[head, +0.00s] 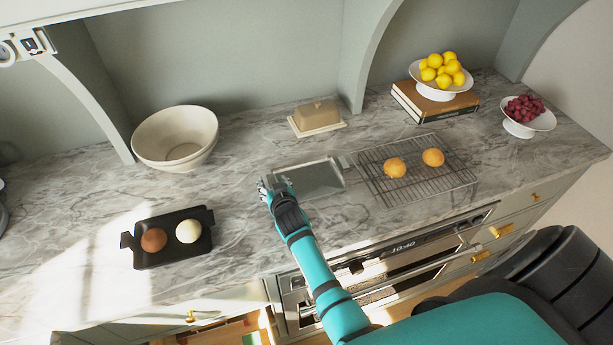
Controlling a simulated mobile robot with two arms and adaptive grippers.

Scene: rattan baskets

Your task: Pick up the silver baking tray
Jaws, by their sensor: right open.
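The silver baking tray (314,179) lies flat on the grey marble counter, left of the wire rack. My right gripper (267,189) is at the tray's left end, with its fingers pointing up and left in the head view. It is open. The gripper and wrist overlap the tray's near left corner, so that corner is partly hidden. I cannot tell whether the fingers touch the rim. My left gripper is not in view.
A wire rack (446,185) with two round buns is close on the tray's right. A black pan (174,252) with two round items is at left. A cream bowl (175,139), butter dish (317,117) and fruit stands (527,128) are farther back. Counter between pan and tray is clear.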

